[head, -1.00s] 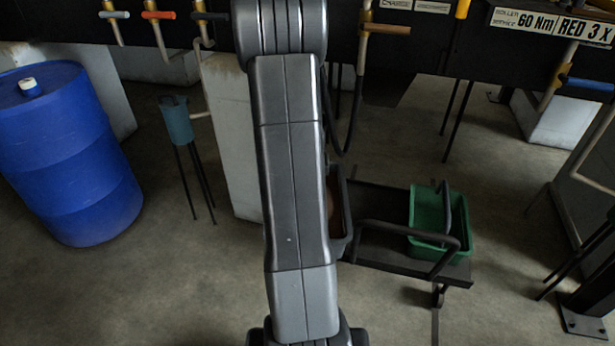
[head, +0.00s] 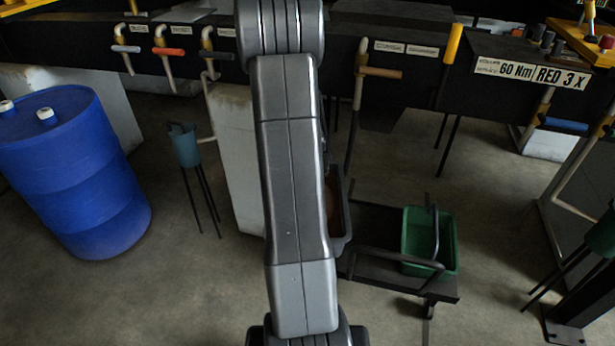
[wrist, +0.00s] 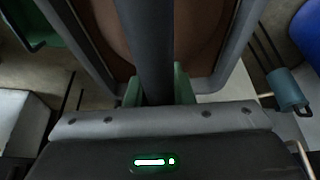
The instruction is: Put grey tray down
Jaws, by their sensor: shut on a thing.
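The grey tray (head: 343,240) shows in the head view just right of my arm, which hides most of it. In the wrist view its grey rim (wrist: 237,52) surrounds a brown, rounded surface inside, and a dark handle bar crosses over it. My gripper (wrist: 158,92) is shut on that bar, with a green finger on each side. The head view does not show the gripper, as my arm covers it. The tray appears beside the left end of a low black cart (head: 376,284); I cannot tell whether it touches anything beneath.
A green crate (head: 413,240) with a dark handle sits on the cart's right part. A pale block (head: 235,160) stands left of my arm, with a teal cup on legs (head: 186,147) beside it. A blue drum (head: 75,185) is far left. Floor (head: 200,290) is open in front.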

